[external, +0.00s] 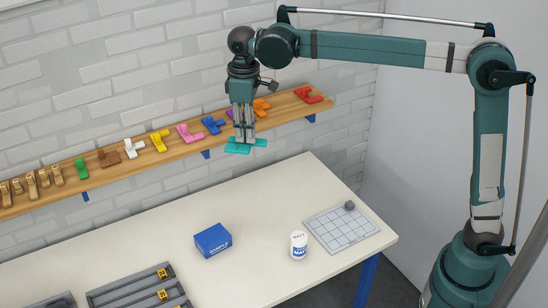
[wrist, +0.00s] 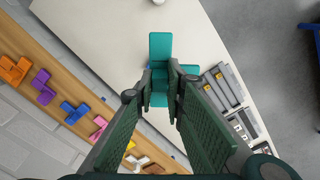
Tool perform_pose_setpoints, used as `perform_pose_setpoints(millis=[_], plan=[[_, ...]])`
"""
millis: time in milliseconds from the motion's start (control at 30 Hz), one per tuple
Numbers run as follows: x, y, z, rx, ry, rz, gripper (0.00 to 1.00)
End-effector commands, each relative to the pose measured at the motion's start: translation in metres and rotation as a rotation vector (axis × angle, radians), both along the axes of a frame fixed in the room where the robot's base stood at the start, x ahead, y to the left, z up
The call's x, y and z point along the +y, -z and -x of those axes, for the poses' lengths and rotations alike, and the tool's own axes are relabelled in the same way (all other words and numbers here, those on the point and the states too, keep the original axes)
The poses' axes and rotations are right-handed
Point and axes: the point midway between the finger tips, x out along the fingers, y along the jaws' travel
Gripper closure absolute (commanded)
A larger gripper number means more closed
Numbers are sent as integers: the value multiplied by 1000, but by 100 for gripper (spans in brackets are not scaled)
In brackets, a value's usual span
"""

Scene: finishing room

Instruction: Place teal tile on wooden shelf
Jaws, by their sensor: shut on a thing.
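The teal tile (external: 238,148) is held in my gripper (external: 243,137), in front of the wooden shelf and above the table. In the wrist view the teal tile (wrist: 160,48) sits between the two fingers of my gripper (wrist: 161,75), which hide part of it. The wooden shelf (external: 173,149) runs along the brick wall and carries a row of colored tiles. It also shows at the left of the wrist view (wrist: 50,117). Orange and purple tiles stand on the shelf behind my gripper, the purple one partly hidden.
On the shelf are a blue tile (external: 213,125), a pink tile (external: 189,133) and a red tile (external: 309,95). Below, the white table (external: 160,250) bears a blue box (external: 213,241), a white jar (external: 299,245), a gridded mat (external: 335,233) and grey trays (external: 120,290).

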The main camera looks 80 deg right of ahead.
Motion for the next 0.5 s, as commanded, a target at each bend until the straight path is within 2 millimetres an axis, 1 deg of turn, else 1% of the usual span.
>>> perform_pose_setpoints(millis=[267,500], plan=[[-35,-3,-10,0,-171,0,100],[-77,-4,-21,0,-384,0,100]])
